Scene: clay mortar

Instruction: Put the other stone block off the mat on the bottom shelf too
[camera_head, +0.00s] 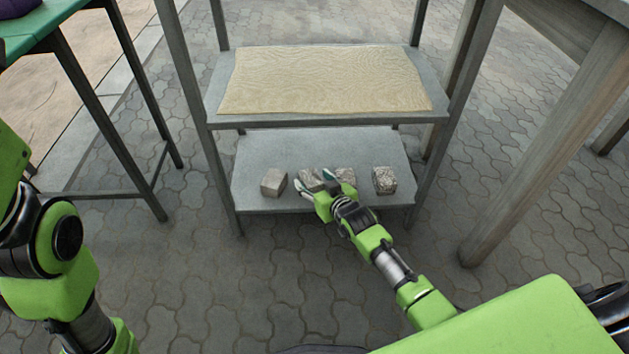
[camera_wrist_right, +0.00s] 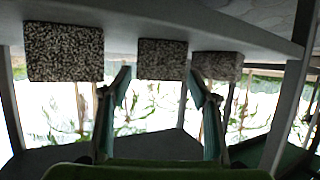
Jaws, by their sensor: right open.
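Several grey stone blocks stand in a row on the bottom shelf (camera_head: 322,146): a left block (camera_head: 273,183), two middle blocks (camera_head: 310,177) and (camera_head: 346,175), and a speckled right block (camera_head: 384,180). The beige mat (camera_head: 325,79) on the shelf above is bare. My right gripper (camera_head: 314,184) is open at the bottom shelf's front, by the left of the middle blocks, partly covering it. The right wrist view, upside down, shows the open fingers (camera_wrist_right: 158,78) with a block (camera_wrist_right: 162,58) between or just beyond them; contact cannot be told. My left gripper is out of view.
The upper shelf board (camera_head: 330,119) overhangs the bottom one. Metal posts stand at the shelf's corners. A green-topped table (camera_head: 45,38) is at the left and a wooden-legged table (camera_head: 545,140) at the right. The paved floor in front is clear.

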